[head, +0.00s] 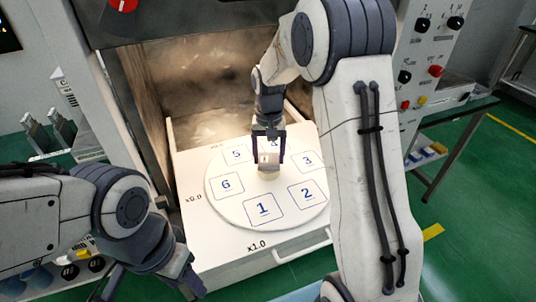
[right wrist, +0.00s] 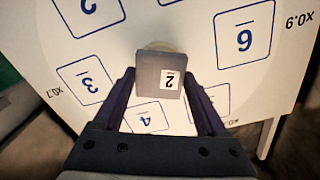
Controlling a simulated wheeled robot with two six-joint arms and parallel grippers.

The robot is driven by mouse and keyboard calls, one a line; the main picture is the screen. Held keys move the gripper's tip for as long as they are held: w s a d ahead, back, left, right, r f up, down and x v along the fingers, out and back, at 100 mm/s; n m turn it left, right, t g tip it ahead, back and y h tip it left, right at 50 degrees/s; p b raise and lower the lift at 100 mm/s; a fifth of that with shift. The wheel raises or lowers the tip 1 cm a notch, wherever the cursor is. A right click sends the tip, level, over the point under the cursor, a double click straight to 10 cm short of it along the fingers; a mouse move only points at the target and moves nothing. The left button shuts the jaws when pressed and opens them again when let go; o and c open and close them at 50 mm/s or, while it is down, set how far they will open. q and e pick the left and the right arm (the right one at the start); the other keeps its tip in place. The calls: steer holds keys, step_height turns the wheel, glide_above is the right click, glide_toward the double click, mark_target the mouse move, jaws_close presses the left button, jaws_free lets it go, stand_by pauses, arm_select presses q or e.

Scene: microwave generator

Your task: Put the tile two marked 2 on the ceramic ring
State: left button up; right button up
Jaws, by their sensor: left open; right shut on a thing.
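The tile two (head: 267,159) is a small pale block between the fingers of my right gripper (head: 269,150). In the right wrist view the tile (right wrist: 150,75) looks grey and bears a white label with a 2. My right gripper (right wrist: 160,105) is shut on it. The ceramic ring (head: 269,176) is a small cream piece at the middle of the round white plate, directly below the tile. Its edge shows behind the tile in the right wrist view (right wrist: 160,46). I cannot tell whether tile and ring touch. My left gripper (head: 150,287) is open and empty at the lower left.
The round plate (head: 222,205) has numbered squares around its rim and lies on a white drawer (head: 190,240) pulled out of a steamy chamber (head: 210,75). A control panel (head: 432,60) stands at the right. My right arm hides part of the plate's right side.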

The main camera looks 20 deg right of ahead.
stand_by(0.7)
steer(key=shift+f, duration=0.25)
stand_by(0.4)
steer(key=o, duration=1.5)
steer(key=shift+c, duration=0.2)
steer(key=shift+r+p, duration=0.15)
steer(key=shift+p, duration=0.15)
steer(key=shift+r+p, duration=3.25)
steer(key=shift+r, duration=0.2)
